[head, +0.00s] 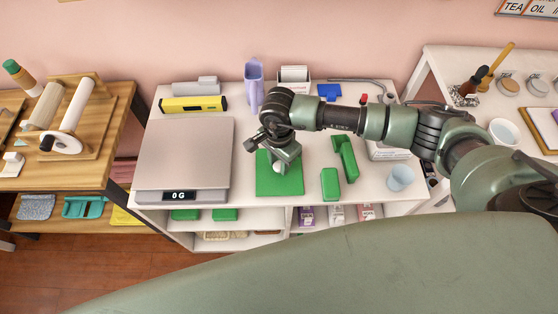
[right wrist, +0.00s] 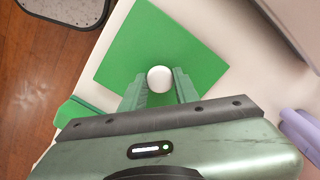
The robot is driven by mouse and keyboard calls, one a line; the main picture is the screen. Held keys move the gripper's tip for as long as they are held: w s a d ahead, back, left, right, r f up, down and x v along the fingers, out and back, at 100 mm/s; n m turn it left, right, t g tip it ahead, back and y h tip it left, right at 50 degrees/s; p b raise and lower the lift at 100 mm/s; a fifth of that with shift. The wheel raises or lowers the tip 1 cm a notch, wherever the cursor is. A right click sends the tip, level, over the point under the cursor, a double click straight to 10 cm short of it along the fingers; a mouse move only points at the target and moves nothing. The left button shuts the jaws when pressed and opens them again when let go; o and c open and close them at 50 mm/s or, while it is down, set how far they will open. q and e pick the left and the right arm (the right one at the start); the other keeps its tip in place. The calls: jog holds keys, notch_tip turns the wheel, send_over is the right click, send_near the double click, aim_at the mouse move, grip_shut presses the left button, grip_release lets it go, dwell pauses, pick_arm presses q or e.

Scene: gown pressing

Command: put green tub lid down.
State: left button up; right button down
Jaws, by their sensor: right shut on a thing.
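The green tub lid (head: 290,187) is a flat green square with a round white knob (right wrist: 159,80). It is over the white table between the scale and the other green pieces, near the front edge. I cannot tell whether it touches the table top. My right gripper (head: 277,167) points down over the lid and is shut on its knob. In the right wrist view the two fingers stand on either side of the knob, and the lid (right wrist: 160,35) spreads out flat beyond them. My left gripper is not in view.
A grey scale (head: 184,150) reading 0 G stands left of the lid. Right of it are an upright green piece (head: 350,165), a green block (head: 330,184) and a pale blue cup (head: 400,178). A lilac jug (head: 254,84) and a yellow device (head: 193,104) stand behind.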

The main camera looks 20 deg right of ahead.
aim_at(278, 165)
jog(key=shift+f, duration=0.15)
jog(key=c, duration=1.1)
grip_release()
jog(key=shift+o, duration=0.2)
jog(key=shift+r, duration=0.25)
jog(key=shift+w+r, duration=0.1)
jog(key=shift+r, duration=0.3)
notch_tip(278, 165, up, 11)
jog(key=b, duration=0.2)
jog(key=shift+a, duration=0.1)
